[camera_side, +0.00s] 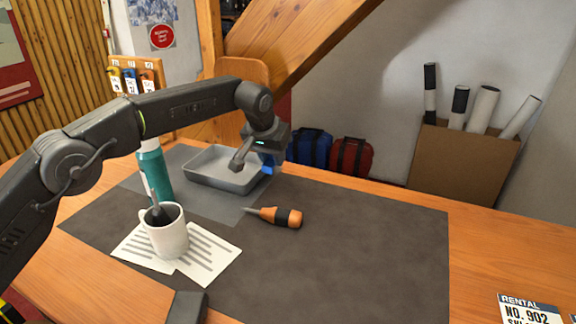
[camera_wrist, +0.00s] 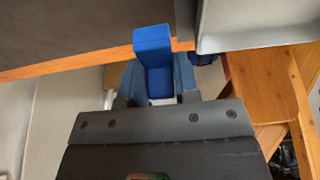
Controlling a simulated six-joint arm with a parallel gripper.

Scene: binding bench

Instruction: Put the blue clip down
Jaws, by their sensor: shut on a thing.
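The blue clip (camera_side: 269,166) is held in my gripper (camera_side: 257,160), near the back edge of the bench. In the side view it shows beside the right end of the grey metal tray (camera_side: 215,180), partly covered by the gripper. In the wrist view the clip (camera_wrist: 153,45) sticks out from between the two fingers of my gripper (camera_wrist: 158,80), which are shut on it. The tray (camera_wrist: 250,38) shows there at the top right, apart from the clip. I cannot tell the clip's exact height above the bench.
An orange-handled screwdriver (camera_side: 278,216) lies on the dark mat (camera_side: 350,250). A white mug (camera_side: 168,238) with a tool in it stands by printed sheets (camera_side: 213,255). A teal bottle (camera_side: 155,175) stands left of the tray. The mat's right part is clear.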

